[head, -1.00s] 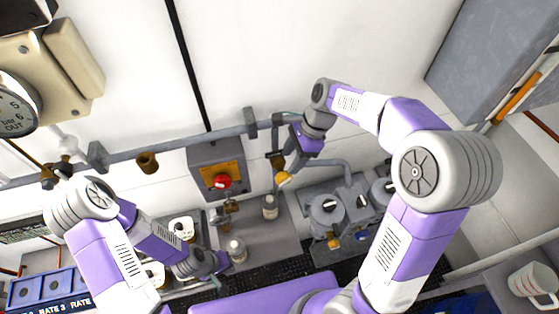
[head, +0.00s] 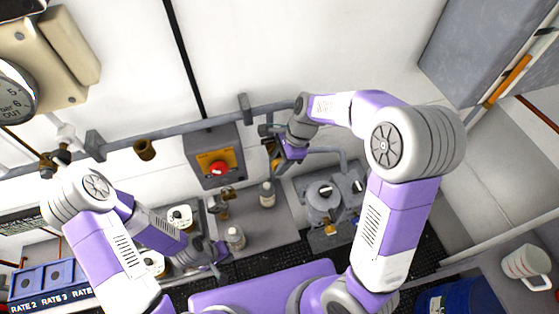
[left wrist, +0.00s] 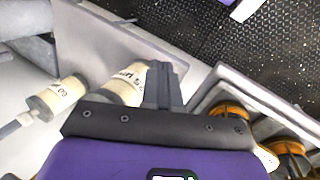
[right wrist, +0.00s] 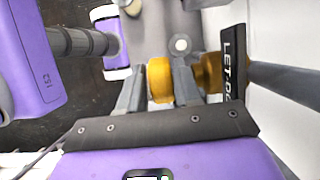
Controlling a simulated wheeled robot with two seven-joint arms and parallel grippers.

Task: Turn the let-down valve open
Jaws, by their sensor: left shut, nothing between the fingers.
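The let-down valve shows in the right wrist view as a yellow knob (right wrist: 160,80) on a brass body (right wrist: 208,72), beside a dark label (right wrist: 233,62) reading "LET-D…", partly hidden. My right gripper (right wrist: 158,85) has one finger on each side of the knob. I cannot tell whether the fingers press on it. In the head view my right gripper (head: 278,155) is at the wall pipe, hiding much of the valve. My left gripper (head: 222,256) is shut and empty, low over the bench; its closed fingers (left wrist: 165,85) show in the left wrist view.
A red button (head: 218,168) on a grey box is left of the valve. Labelled jars (left wrist: 125,85) stand close to my left fingers. A grey pump unit (head: 325,200) is right of the valve. A white mug (head: 527,265) is far right.

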